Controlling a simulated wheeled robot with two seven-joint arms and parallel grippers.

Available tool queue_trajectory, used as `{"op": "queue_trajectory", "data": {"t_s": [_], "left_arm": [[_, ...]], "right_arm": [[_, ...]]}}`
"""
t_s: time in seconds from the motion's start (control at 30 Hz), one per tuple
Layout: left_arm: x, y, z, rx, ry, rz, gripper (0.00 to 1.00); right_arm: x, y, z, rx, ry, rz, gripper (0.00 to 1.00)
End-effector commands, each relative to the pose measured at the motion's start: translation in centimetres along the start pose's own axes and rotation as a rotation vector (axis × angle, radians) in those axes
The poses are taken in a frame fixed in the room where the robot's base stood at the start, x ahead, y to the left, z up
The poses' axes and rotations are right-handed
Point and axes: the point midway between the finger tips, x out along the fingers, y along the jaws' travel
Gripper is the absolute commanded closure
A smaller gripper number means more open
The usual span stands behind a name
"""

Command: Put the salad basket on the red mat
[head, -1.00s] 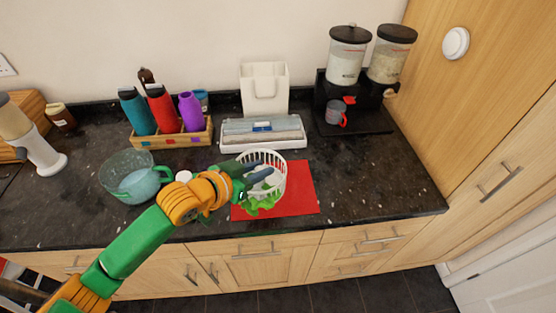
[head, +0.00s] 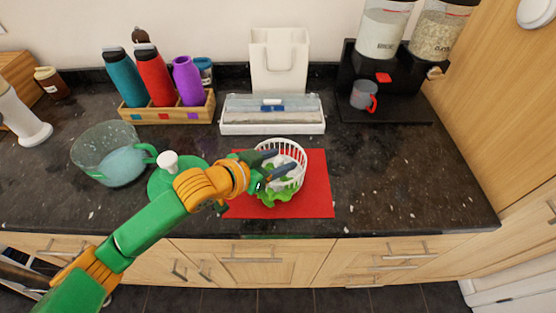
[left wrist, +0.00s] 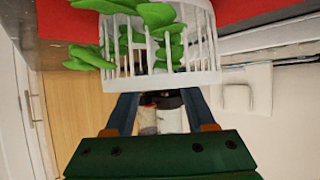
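My right gripper is not in view.
A green lid with a white knob (head: 168,162) and a clear green-handled jug (head: 108,155) stand left. Behind are a bottle crate (head: 165,116), a white tray (head: 272,128) and dispensers (head: 385,32). The dark counter (head: 410,180) is clear to the mat's right.

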Motion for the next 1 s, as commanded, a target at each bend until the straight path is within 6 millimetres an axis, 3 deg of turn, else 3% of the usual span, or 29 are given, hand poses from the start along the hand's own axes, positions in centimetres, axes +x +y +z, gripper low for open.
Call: {"op": "queue_trajectory", "data": {"t_s": [0.37, 0.73, 0.8, 1.0], "left_arm": [[-0.7, 0.0, 0.0, 0.0, 0.001, 0.0, 0.41], [-9.2, 0.0, 0.1, 0.006, -0.001, -0.002, 0.41], [-10.7, -0.1, -0.3, -0.001, -0.004, -0.003, 0.41], [-12.1, 0.0, -0.1, -0.001, 0.0, 0.001, 0.41]], "right_arm": [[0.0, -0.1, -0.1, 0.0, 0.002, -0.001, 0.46], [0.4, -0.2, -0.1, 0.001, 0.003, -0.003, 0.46], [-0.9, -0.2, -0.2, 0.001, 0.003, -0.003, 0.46], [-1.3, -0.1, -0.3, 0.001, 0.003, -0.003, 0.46]]}}
